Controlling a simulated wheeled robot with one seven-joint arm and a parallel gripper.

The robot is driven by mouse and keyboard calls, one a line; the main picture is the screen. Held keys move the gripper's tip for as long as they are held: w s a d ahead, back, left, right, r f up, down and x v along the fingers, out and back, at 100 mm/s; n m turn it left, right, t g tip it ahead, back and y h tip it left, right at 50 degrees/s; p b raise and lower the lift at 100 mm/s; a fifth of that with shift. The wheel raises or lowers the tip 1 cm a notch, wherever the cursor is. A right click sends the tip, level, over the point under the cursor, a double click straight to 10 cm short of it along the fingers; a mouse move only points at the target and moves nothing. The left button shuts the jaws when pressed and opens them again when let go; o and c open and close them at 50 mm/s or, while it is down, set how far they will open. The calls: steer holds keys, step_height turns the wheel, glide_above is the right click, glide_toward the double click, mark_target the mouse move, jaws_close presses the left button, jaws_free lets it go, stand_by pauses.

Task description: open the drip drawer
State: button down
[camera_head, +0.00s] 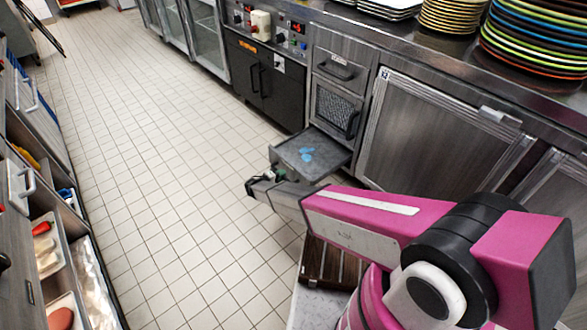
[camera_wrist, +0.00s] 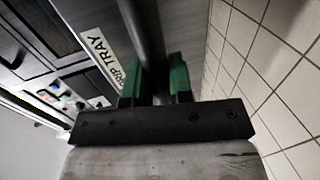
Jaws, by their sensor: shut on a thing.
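The drip drawer (camera_head: 329,158) stands pulled out from the base of the counter in the head view, with blue liquid (camera_head: 307,153) on its floor. My gripper (camera_head: 268,178) is at the drawer's front end, low over the floor. In the wrist view my gripper (camera_wrist: 155,68) has its green fingers on both sides of the dark bar handle (camera_wrist: 138,25) and is shut on it. A white label reading "DRIP TRAY" (camera_wrist: 102,62) is beside the handle. My arm hides part of the drawer's near side in the head view.
Above the drawer are a mesh-front panel (camera_head: 333,108) and a small drawer (camera_head: 341,68). A closed cabinet door (camera_head: 425,135) is to the right, black doors (camera_head: 265,82) to the left. The tiled aisle (camera_head: 170,170) is clear; open drawers (camera_head: 48,240) line its left side.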

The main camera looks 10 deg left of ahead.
steer(key=shift+f+v, duration=0.25)
steer(key=shift+v, duration=0.9)
steer(key=shift+f+v, duration=0.25)
steer(key=shift+v, duration=0.9)
steer(key=shift+s, duration=0.1)
steer(key=c, duration=1)
jaws_free()
steer(key=shift+a, duration=0.1)
steer(key=v, duration=1)
steer(key=shift+s+a, duration=0.2)
steer(key=shift+s, duration=0.15)
